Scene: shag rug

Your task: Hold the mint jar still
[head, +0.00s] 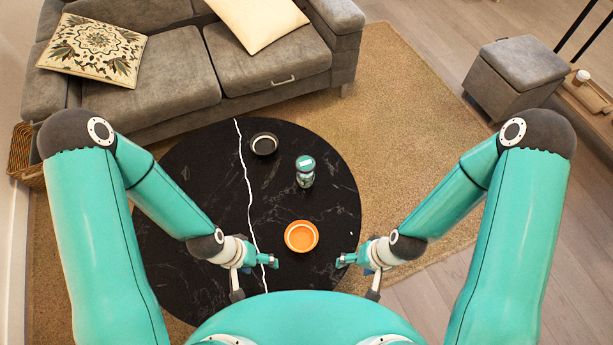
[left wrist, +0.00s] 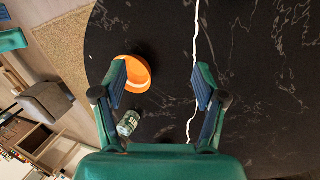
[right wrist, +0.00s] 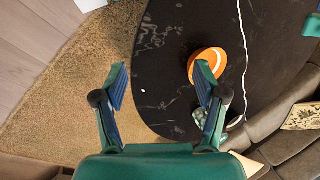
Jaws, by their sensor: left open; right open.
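The mint jar (head: 305,171), with a teal lid and a pale label, stands on the round black table (head: 200,175) behind the orange bowl. It also shows in the left wrist view (left wrist: 128,123), beside the left finger. In the right wrist view it is mostly hidden behind a finger. My left gripper (head: 255,277) is open and empty at the table's near side, left of the orange bowl. My right gripper (head: 357,278) is open and empty near the table's front right edge. Both are apart from the jar and nearer to me than it is.
An orange bowl (head: 301,236) stands between the grippers and the jar. A small dark bowl (head: 264,144) stands behind and left of the jar. A white crack-like vein runs across the table. A grey sofa (head: 180,75) is behind; the table's right part is clear.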

